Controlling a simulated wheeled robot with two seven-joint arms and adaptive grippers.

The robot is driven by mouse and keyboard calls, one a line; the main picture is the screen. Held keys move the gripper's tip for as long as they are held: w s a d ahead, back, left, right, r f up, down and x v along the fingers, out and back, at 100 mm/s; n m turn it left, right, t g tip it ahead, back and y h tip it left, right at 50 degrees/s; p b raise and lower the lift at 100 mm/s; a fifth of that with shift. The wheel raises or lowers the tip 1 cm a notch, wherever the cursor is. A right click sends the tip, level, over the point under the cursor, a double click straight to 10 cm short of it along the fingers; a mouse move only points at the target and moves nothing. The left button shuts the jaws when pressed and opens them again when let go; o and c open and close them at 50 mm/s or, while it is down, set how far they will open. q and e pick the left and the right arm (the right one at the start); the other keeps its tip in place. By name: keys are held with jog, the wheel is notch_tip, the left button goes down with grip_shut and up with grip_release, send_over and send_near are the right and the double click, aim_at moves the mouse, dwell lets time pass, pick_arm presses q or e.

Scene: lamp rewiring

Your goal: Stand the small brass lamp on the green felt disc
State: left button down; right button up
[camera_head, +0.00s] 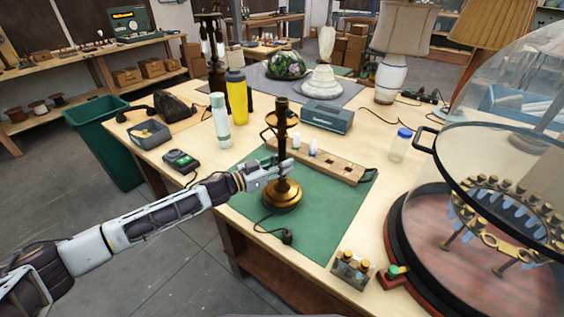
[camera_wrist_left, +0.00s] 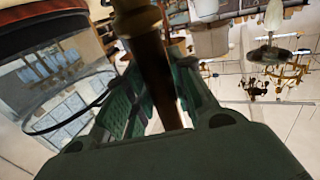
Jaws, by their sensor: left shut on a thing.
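The small brass lamp (camera_head: 283,196) has a round golden base and a dark stem with a ring-shaped arm. It is upright over the green felt (camera_head: 325,225), which shows as a flat four-sided mat; I see no separate disc. Whether the base touches the felt is hard to tell. My left gripper (camera_head: 281,173) is shut on the lower stem, just above the base. In the left wrist view the dark stem (camera_wrist_left: 160,75) passes between the fingers. A dark cord runs from the lamp to a plug (camera_head: 287,237) on the mat. My right gripper is not in view.
A wooden block strip (camera_head: 335,166) lies behind the lamp. A glass dome (camera_head: 500,150) stands on the right, a small box of brass parts (camera_head: 352,268) at the front. Bottles (camera_head: 220,122), a grey-green box (camera_head: 327,117) and a meter (camera_head: 181,160) stand behind and left. The mat's right part is clear.

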pick_arm(q)
jog(key=shift+f, duration=1.05)
jog(key=c, duration=1.6)
grip_release()
jog(key=shift+f, duration=0.3)
jog(key=o, duration=0.4)
jog(key=shift+r, duration=0.15)
jog(key=b+v, duration=0.1)
jog(key=v, duration=1.1)
